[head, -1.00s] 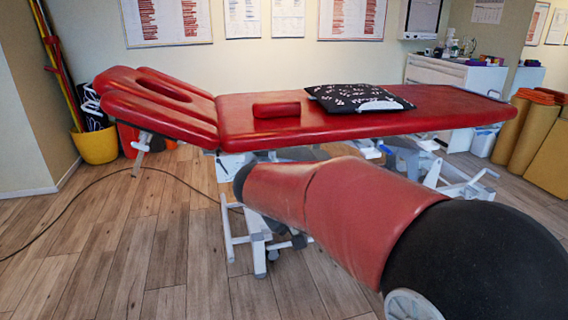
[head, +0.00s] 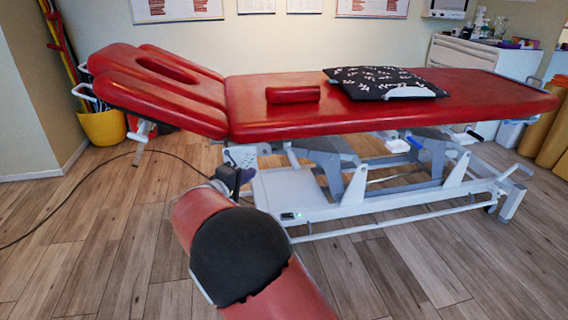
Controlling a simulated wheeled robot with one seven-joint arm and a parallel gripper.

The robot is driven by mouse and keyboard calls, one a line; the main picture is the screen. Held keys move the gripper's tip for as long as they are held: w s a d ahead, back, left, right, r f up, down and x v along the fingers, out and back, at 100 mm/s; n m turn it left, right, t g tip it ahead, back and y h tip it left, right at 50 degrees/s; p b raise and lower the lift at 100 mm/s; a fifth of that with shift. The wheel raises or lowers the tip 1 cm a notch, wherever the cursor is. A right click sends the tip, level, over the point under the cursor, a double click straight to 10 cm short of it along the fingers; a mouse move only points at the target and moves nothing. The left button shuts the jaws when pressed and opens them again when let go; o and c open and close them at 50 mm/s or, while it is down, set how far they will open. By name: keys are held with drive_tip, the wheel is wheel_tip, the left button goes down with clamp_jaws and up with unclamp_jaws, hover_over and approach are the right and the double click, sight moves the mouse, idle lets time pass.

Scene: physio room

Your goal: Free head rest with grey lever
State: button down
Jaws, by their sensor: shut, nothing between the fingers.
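The red head rest (head: 150,99) is the left section of the treatment table in the head view. It has an oval face hole and tilts up towards the left. Light grey bar-like handles (head: 84,93) show at its left edge, and a pale grey strut (head: 143,133) hangs under it. I cannot tell which part is the grey lever. My gripper (head: 231,177) is small and dark beyond my red forearm, below the joint between head rest and main pad. It is shut, with nothing seen in it; its fingertips are hard to make out.
The red main pad (head: 390,112) carries a small red cushion (head: 293,94) and a black patterned pillow (head: 384,83). The table's pale frame (head: 370,207) stands low to the right of my gripper. A cable (head: 62,194) crosses the wooden floor. A yellow bucket (head: 103,127) stands behind left.

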drive_tip(key=p, duration=0.1)
approach(292, 156)
drive_tip(key=w+a, duration=0.2)
drive_tip(key=w, duration=0.1)
drive_tip(key=d, duration=0.1)
drive_tip(key=w+d+f, duration=0.1)
drive_tip(key=d+f, duration=0.1)
drive_tip(key=d, duration=0.1)
drive_tip(key=shift+w+p, duration=0.35)
drive_tip(key=shift+f+b, duration=0.1)
drive_tip(key=shift+b, duration=0.3)
